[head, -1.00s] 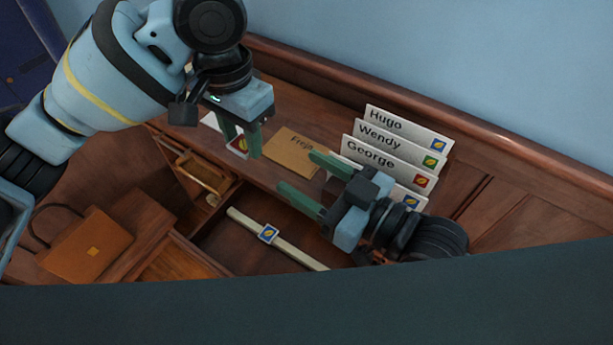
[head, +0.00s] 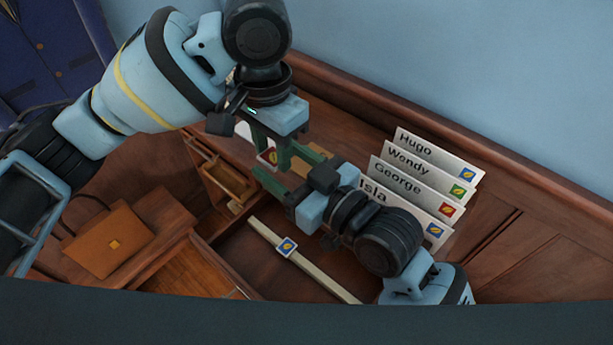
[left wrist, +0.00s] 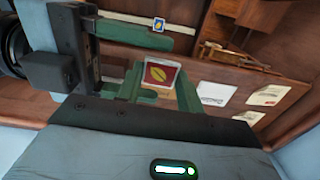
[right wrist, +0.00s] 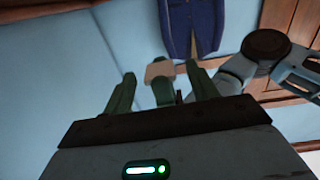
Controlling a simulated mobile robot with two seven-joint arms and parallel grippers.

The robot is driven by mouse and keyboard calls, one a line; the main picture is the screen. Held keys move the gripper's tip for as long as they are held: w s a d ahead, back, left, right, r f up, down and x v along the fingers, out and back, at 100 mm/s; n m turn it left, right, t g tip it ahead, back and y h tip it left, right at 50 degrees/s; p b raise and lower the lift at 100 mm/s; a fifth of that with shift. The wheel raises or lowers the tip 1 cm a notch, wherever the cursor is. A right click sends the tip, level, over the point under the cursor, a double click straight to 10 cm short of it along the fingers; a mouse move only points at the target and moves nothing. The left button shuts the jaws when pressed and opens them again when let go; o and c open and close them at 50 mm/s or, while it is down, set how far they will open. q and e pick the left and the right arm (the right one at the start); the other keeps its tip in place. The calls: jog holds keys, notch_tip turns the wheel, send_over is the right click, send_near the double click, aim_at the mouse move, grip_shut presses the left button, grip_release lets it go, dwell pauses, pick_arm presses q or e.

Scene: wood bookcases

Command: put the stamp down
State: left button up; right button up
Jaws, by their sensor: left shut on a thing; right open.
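My left gripper (head: 272,150) is shut on a small stamp (head: 271,157) with a yellow leaf on red. In the left wrist view the stamp (left wrist: 160,76) sits between the green fingers, its picture facing the camera. My right gripper (head: 287,163) is open, close beside the left one, its fingers pointing toward the stamp. In the right wrist view a tan square (right wrist: 160,71), perhaps the stamp's back, shows with a green finger between my open right fingers (right wrist: 163,85). I cannot tell whether they touch it. A tan envelope (head: 320,154) is mostly hidden behind the grippers.
White envelopes marked Hugo (head: 440,150), Wendy (head: 425,172), George (head: 410,187) and Isla (head: 408,208) stand in a row at the right. A pale strip (head: 320,272) with a blue stamp (head: 287,247) lies in the open compartment. A brown bag (head: 110,242) is at left.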

aim_at(268, 157)
jog(key=shift+x, duration=1.2)
jog(key=c, duration=1)
pick_arm(q)
jog(key=o, duration=1)
pick_arm(e)
jog(key=shift+c, duration=0.2)
